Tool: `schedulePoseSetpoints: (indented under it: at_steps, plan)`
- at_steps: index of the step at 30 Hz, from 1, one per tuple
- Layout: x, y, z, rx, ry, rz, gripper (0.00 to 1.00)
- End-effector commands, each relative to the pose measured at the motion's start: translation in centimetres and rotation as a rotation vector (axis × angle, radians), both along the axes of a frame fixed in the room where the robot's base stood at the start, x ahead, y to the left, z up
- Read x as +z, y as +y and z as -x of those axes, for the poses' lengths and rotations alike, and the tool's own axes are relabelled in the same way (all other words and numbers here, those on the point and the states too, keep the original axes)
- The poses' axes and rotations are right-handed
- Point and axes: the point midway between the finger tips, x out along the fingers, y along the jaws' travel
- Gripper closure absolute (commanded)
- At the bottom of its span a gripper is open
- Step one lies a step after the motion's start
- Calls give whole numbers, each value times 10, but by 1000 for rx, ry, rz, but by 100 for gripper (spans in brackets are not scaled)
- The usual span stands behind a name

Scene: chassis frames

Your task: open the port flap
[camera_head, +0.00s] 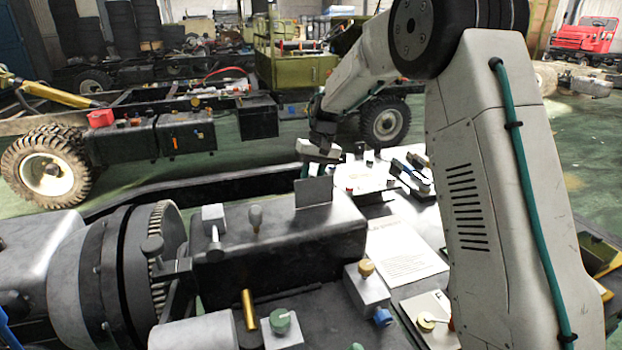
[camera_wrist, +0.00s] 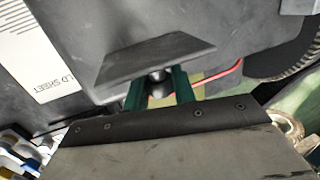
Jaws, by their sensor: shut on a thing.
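The port flap (camera_head: 314,191) is a small flat dark-grey plate. In the head view it stands raised at the right part of the black housing's top (camera_head: 270,250). In the wrist view the flap (camera_wrist: 150,58) is a dark slab just beyond my fingers. My gripper (camera_head: 306,169) is at the flap's upper edge, behind it in the head view. In the wrist view the teal fingers of my gripper (camera_wrist: 157,77) are at the flap's near edge with a dark rounded piece between them. The exact grip point is partly hidden.
A toothed ring (camera_head: 165,250) is further left. A printed sheet (camera_head: 405,250) and a brass-knobbed block (camera_head: 366,285) lie to the right. My arm covers the right side.

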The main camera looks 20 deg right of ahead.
Motion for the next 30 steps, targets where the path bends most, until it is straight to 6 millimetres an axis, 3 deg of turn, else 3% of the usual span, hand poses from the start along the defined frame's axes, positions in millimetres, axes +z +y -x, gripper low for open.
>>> schedulePoseSetpoints:
  at_steps: [14,15,17,26,30]
  plan:
    - [-1,0,0,-2,15,-4,100]
    - [-1,0,0,-2,15,-4,68]
    - [-1,0,0,-2,15,-4,54]
    - [0,0,0,-2,14,-2,54]
    - [11,0,0,-1,12,-2,54]
